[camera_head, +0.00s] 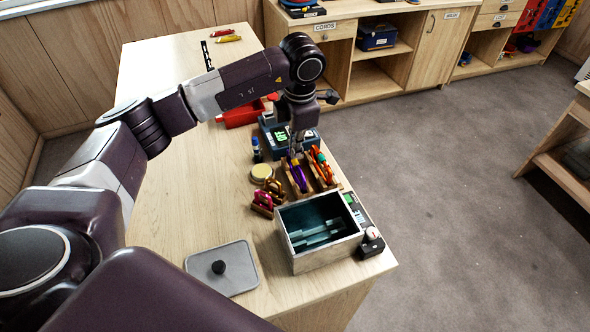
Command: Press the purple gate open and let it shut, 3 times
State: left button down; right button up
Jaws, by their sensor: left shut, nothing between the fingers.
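A purple carabiner (298,178), with a small yellow part beside it, stands in a wooden rack on the table. Whether its gate is open or shut is too small to tell. My left gripper (296,154) points down right over the top of the purple carabiner, its fingers shut with nothing between them. I cannot tell whether the fingertips touch the gate. My right gripper is not in view.
Orange and green carabiners (322,166) stand just right of the purple one. Pink and gold ones stand in a small rack (265,208). An open box (318,262), a grey lid (222,269), a scale-like device (268,124) and a red tray (240,116) are nearby. The table's left part is clear.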

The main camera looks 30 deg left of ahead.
aim_at(295, 161)
pick_arm(q)
jog(key=shift+f, duration=0.1)
jog(key=shift+f+b, duration=1.35)
jog(key=shift+f, duration=0.2)
jog(key=shift+r+p, duration=1.15)
jog(key=shift+r, duration=0.85)
jog(key=shift+r+p, duration=0.75)
jog(key=shift+r, duration=0.8)
